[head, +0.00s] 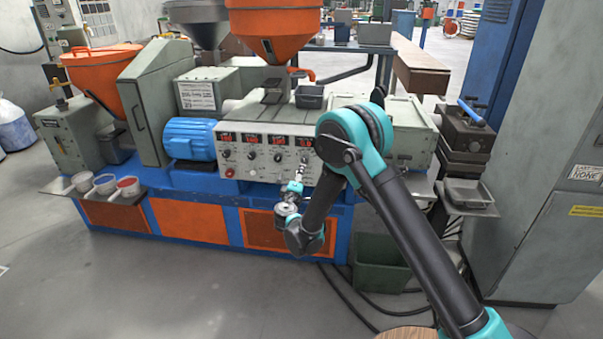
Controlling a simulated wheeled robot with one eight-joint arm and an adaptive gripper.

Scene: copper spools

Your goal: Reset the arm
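My arm (415,240) reaches from the bottom right up to a teal elbow (355,140), then bends down to a wrist low in front of the machine. From the wrist, the end of the arm points up, and my gripper (303,165) appears small in front of the right part of the control panel (262,158). The panel is grey with red displays and dark knobs. I cannot tell whether the gripper touches the panel or a knob. Its fingers are too small to show whether they are open or shut. No held object can be made out.
The orange and blue machine fills the middle, with a blue motor (189,138) and an orange hopper (103,75). A green bin (379,265) and dark cables lie on the floor below. Small cups (104,184) stand at left. A grey cabinet (545,170) stands at right.

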